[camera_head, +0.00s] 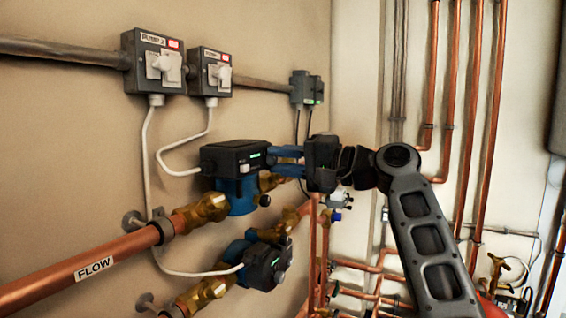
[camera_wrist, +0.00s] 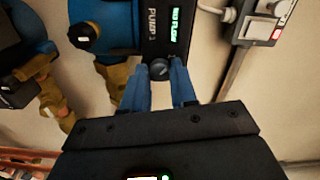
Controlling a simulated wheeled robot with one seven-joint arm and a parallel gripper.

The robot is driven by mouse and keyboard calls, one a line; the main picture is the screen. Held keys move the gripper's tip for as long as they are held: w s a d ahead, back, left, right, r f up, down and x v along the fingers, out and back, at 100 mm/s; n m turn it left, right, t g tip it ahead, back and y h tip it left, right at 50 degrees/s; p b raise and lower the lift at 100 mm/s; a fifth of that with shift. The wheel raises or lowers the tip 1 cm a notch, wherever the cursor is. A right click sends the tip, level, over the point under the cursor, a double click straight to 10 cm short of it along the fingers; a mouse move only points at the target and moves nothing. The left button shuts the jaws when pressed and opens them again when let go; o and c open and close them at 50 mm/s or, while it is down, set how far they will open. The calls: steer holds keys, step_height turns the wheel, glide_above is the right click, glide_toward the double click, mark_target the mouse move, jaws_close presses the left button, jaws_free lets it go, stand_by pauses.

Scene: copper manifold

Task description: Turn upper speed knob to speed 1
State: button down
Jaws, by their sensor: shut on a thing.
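The upper pump (camera_head: 236,156) has a black head with a lit green display and a blue body, set in brass fittings on the wall. In the wrist view its black face (camera_wrist: 165,25) carries a PUMP label and the green display. The small round dark speed knob (camera_wrist: 160,69) sits at the near end of that face. My gripper (camera_head: 277,159) reaches it from the right, its blue fingers (camera_wrist: 160,78) on either side of the knob and shut on it. The head view hides the knob, and its speed marks are too small to read.
The lower pump (camera_head: 264,264) sits below. Two switch boxes, one at left (camera_head: 154,62) and one at right (camera_head: 211,73), are on the wall above with white cables. The FLOW copper pipe (camera_head: 95,268) runs at lower left. Vertical copper pipes (camera_head: 452,90) stand at right.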

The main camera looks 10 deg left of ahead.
steer(key=shift+f, duration=0.1)
steer(key=c, duration=0.9)
jaws_free()
steer(key=shift+b+v, duration=0.45)
steer(key=shift+v, duration=3.5)
